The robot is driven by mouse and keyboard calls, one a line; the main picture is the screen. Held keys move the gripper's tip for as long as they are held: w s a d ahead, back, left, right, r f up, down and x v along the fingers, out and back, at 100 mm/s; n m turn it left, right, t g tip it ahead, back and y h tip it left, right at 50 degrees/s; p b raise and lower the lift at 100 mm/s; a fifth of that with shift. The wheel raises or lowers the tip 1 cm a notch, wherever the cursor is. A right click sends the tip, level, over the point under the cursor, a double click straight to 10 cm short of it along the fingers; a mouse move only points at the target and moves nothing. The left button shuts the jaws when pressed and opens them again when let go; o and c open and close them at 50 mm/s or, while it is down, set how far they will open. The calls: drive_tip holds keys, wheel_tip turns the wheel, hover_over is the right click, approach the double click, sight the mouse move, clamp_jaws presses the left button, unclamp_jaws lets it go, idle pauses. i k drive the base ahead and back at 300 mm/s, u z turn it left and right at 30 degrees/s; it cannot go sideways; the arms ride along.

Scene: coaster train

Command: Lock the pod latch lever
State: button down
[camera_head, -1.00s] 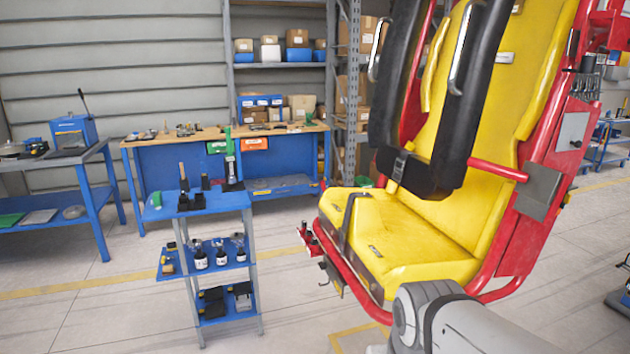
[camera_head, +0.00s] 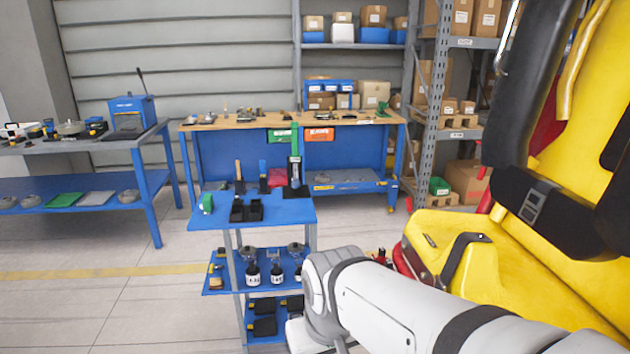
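The ride pod is a yellow seat (camera_head: 500,265) with a black padded restraint (camera_head: 555,215) on the right of the view, cut off by the frame edge. A small red fitting (camera_head: 381,256) shows at its front left, partly behind my arm. I cannot make out a latch lever on the pod. A tall tool with a green upright handle (camera_head: 294,150) stands on the blue cart's top; I cannot tell whether it is the lever. My grey arm crosses the lower middle, in front of the pod and the cart's lower right.
The blue cart (camera_head: 270,213) has black holders on top and bottles below. Behind it stands a wood-topped workbench (camera_head: 225,122). A blue-framed table (camera_head: 100,142) is at left, and shelves (camera_head: 440,100) with boxes at right. Floor (camera_head: 80,310) at lower left is clear.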

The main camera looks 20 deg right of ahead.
sight(408, 201)
drive_tip(key=z, duration=0.2)
drive_tip(key=i, duration=1.3)
drive_tip(key=z, duration=0.85)
drive_tip(key=k, duration=0.8)
drive_tip(key=z, duration=0.15)
drive_tip(key=i, duration=0.85)
drive_tip(key=u, duration=0.1)
